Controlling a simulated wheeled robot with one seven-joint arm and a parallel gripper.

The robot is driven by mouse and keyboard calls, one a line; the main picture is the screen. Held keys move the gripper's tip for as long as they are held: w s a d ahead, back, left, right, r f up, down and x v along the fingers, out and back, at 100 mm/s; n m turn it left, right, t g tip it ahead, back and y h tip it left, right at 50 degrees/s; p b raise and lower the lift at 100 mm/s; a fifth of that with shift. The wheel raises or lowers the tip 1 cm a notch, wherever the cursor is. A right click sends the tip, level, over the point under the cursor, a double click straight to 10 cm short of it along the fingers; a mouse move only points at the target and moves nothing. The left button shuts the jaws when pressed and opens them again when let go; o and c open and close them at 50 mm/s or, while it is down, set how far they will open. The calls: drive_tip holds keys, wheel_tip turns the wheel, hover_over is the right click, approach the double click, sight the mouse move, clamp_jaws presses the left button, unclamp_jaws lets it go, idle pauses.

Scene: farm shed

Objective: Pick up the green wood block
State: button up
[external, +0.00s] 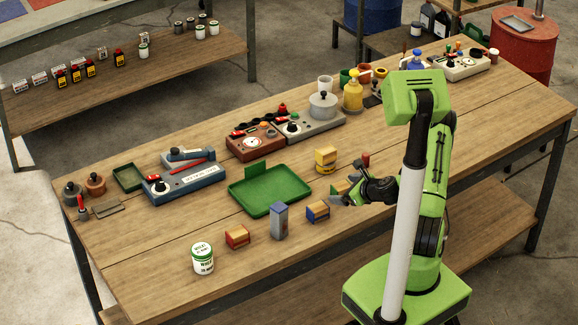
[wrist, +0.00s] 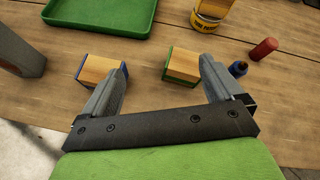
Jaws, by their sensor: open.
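The green wood block (wrist: 182,64) has a light wood top and green sides, and lies on the table just ahead of my gripper (wrist: 163,68) in the wrist view. It sits between the lines of the two fingers, nearer the right one, and I see no grip on it. My gripper is open and empty. In the external view my gripper (external: 345,196) is low over the table, partly hiding the green wood block (external: 338,188). A similar blue wood block (wrist: 101,72) lies to the left, near the left fingertip.
A green tray (external: 270,208) lies behind the blocks, with a yellow can (external: 326,160) to its right. A red cylinder (wrist: 264,48) is close to the right finger.

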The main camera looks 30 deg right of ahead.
sight(339, 187)
drive_tip(key=f+m+b, duration=0.1)
drive_tip(key=d+f+m+h+b, duration=0.1)
drive_tip(key=f+m, duration=0.1)
drive_tip(key=d+f+m+b, duration=0.1)
drive_tip(key=m+b, duration=0.1)
drive_tip(key=shift+d+f+t+h, duration=0.25)
drive_tip(key=shift+t+h, duration=0.15)
drive_tip(key=shift+w+d+b, duration=0.1)
drive_tip(key=shift+w+b, duration=0.2)
drive_tip(key=shift+b, duration=0.45)
drive_tip(key=shift+w+d+r+m+t+h+b, duration=0.15)
drive_tip(key=shift+w+r+m+t+h+b, duration=0.15)
drive_tip(key=shift+m+t+b, duration=0.1)
drive_tip(key=shift+w+f+b, duration=0.25)
drive_tip(key=shift+f+b, duration=0.05)
drive_tip(key=shift+f, duration=0.25)
drive_tip(key=shift+w+f, duration=0.15)
drive_tip(key=shift+w, duration=0.1)
drive_tip(key=shift+w+b, duration=0.3)
drive_tip(key=shift+b, duration=0.1)
drive_tip(key=shift+w+r, duration=0.25)
drive_tip(key=shift+r, duration=0.05)
drive_tip(key=p+x, duration=0.2)
drive_tip(key=x, duration=0.3)
drive_tip(key=shift+w+d+r, duration=0.1)
drive_tip(key=shift+d, duration=0.05)
drive_tip(key=c, duration=1)
